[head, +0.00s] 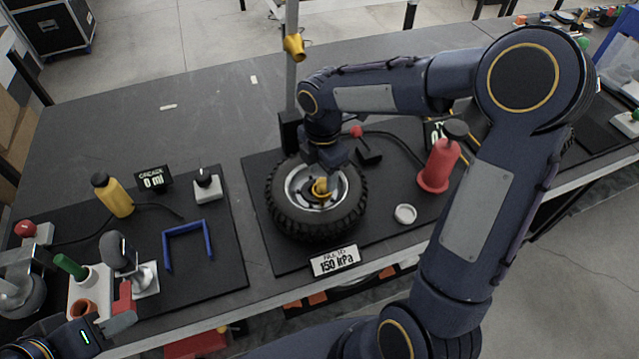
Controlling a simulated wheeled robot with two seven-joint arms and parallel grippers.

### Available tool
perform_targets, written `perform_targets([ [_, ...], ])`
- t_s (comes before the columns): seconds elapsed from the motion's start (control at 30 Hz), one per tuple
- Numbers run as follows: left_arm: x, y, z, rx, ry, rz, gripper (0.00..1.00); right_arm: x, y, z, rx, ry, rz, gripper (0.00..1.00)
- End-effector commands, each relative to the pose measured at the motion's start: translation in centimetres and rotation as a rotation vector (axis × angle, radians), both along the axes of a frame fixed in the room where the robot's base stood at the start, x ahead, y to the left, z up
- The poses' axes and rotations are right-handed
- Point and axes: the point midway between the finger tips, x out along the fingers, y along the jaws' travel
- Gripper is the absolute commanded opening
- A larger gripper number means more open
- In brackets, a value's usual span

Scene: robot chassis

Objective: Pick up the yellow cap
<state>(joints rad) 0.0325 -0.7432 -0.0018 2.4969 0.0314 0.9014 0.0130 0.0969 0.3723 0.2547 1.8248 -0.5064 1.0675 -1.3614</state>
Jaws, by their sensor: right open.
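A small yellow piece (321,188), which looks like the yellow cap, sits at the hub of the wheel (285,218) lying flat on the dark mat. My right gripper (325,170) reaches down over the hub, right above the yellow piece. It is open; its fingertips are partly hidden against the hub, and I cannot tell whether they touch the yellow piece. My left gripper (118,322) is at the lower left edge, beside a white block with a green-handled tool; its jaw state is unclear.
A red bottle (438,166) and a small white round dish (405,213) stand right of the wheel. A yellow bottle (113,195) and a blue frame (187,245) are on the left mat. The back left table is mostly clear.

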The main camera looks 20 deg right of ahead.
Motion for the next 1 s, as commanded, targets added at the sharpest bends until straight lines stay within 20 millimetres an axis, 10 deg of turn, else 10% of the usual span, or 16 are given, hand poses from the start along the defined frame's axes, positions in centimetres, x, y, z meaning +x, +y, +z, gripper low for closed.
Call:
perform_targets([
  [0.47,0.0,0.0,0.2,0.0,0.0,0.0,0.36,0.1,0.0,-3.0,0.0,-0.001,-0.002,0.5],
  [0.83,0.0,0.0,0.2,0.0,0.0,0.0,0.36,0.1,0.0,-2.9,0.0,-0.001,-0.002,0.03],
  [1.0,0.0,0.0,0.2,0.0,0.0,0.0,0.36,0.1,0.0,-2.9,0.0,-0.001,-0.002,0.03],
])
